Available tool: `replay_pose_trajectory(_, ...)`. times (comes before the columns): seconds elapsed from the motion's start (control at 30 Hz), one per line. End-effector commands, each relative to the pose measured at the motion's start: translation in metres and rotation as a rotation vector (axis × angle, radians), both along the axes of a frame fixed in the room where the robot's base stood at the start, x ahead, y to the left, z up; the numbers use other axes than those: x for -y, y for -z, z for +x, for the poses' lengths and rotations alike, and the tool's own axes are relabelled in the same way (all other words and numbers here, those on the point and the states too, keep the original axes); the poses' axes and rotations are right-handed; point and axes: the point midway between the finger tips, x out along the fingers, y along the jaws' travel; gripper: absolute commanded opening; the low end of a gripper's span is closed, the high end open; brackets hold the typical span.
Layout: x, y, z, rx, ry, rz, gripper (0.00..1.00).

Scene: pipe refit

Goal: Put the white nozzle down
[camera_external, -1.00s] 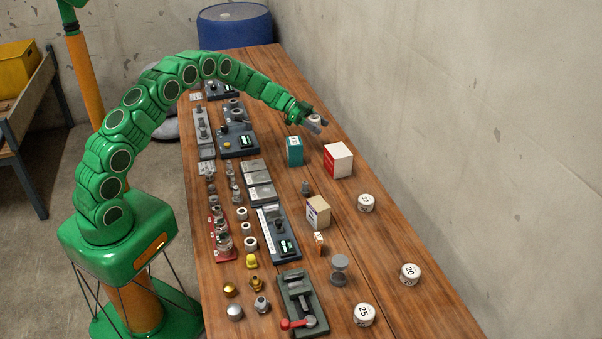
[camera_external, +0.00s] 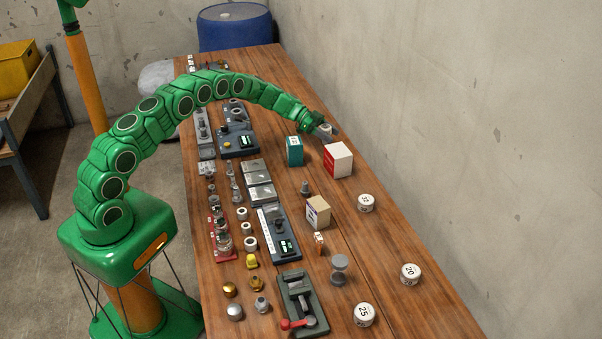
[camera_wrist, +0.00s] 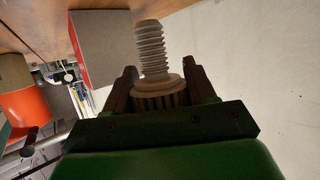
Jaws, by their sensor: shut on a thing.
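My gripper (camera_external: 325,130) reaches over the far part of the wooden table, just behind the red and white box. It is shut on the white nozzle (camera_wrist: 155,70), a pale threaded part with a ribbed collar, held between the two dark fingers in the wrist view. The threaded end points away from the gripper. In the external view the nozzle (camera_external: 326,128) is small and partly hidden by the fingers. I cannot tell whether it touches the table.
The red and white box (camera_external: 338,160) stands close to the gripper, with a teal box (camera_external: 294,151) to its left. A concrete wall (camera_external: 450,120) runs along the right. Several fittings and devices fill the left side of the table (camera_external: 385,240). Numbered white rolls (camera_external: 366,203) lie at the right.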

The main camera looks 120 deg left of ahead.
Motion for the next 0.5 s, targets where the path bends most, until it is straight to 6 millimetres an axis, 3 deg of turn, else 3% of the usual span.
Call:
replay_pose_trajectory(0.17, -0.005, 0.009, 0.003, 0.000, 0.000, 0.000, 0.26)
replay_pose_trajectory(0.33, -0.004, 0.032, 0.003, 0.001, 0.001, -0.002, 0.26)
replay_pose_trajectory(0.5, -0.004, 0.037, 0.003, 0.001, 0.001, -0.002, 0.26)
